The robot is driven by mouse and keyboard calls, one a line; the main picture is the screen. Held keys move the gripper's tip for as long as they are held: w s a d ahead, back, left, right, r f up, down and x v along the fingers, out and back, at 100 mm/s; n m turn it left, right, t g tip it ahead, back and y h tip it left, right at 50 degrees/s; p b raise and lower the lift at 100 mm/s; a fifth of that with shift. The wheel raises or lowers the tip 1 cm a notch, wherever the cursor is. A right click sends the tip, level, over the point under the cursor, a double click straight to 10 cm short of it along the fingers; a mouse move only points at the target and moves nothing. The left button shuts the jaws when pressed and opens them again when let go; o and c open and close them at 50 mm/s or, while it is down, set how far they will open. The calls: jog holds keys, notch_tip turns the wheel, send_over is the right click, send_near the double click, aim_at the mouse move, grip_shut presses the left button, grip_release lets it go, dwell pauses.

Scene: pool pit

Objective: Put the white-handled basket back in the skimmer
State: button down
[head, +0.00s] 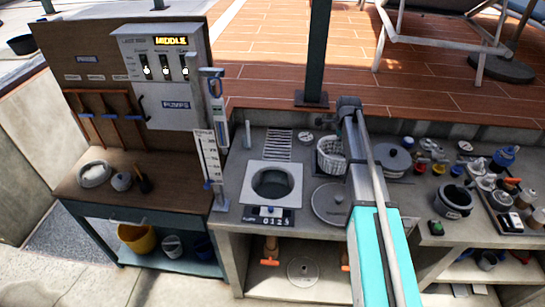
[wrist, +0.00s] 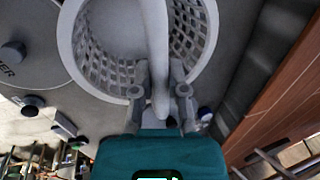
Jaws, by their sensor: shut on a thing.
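The white-handled basket (head: 328,158) is a white perforated basket on the grey counter, just left of my arm in the head view. In the wrist view the basket (wrist: 88,65) fills the top, with its white handle (wrist: 155,40) running down between my fingers. My gripper (wrist: 160,85) is shut on that handle; in the head view my arm hides it. The skimmer (head: 272,184) is a square pale frame with a round dark opening, left of the basket. Whether the basket touches the counter I cannot tell.
A round grey lid (head: 331,203) lies between the skimmer and my arm. A slatted grate (head: 278,144) is behind the skimmer, and an upright gauge (head: 209,160) stands at its left. Pots and small bottles crowd the counter right of my arm.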

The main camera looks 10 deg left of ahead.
jog(key=shift+r+p, duration=2.4)
jog(key=shift+r, duration=0.4)
jog(key=shift+f+b, duration=0.95)
jog(key=shift+s, duration=0.1)
